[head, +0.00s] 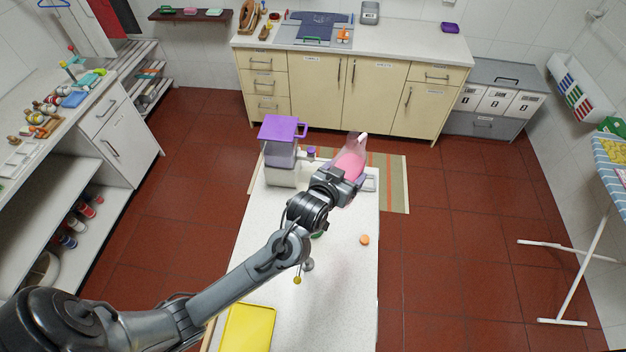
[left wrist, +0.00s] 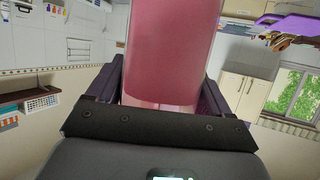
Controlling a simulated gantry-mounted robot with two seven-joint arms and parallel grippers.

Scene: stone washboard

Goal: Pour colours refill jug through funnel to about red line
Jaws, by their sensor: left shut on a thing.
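The clear refill jug (head: 349,164) holds pink liquid and is gripped near the far right of the white table. My left gripper (head: 345,187) is shut on it. In the left wrist view the jug (left wrist: 173,55) fills the space between the dark fingers, with pink liquid seen through its wall. A pale container with a raised purple lid (head: 283,128) stands to the left of the jug, apart from it. A small purple piece (head: 311,152) sits beside that container; I cannot tell if it is the funnel. No red line can be made out. My right gripper is not in view.
The white table (head: 340,290) carries a yellow tray (head: 248,328) at the near end, an orange round item (head: 364,240) and small items partly behind my arm. The table's right middle is mostly clear. A striped rug (head: 392,185) lies beyond it.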

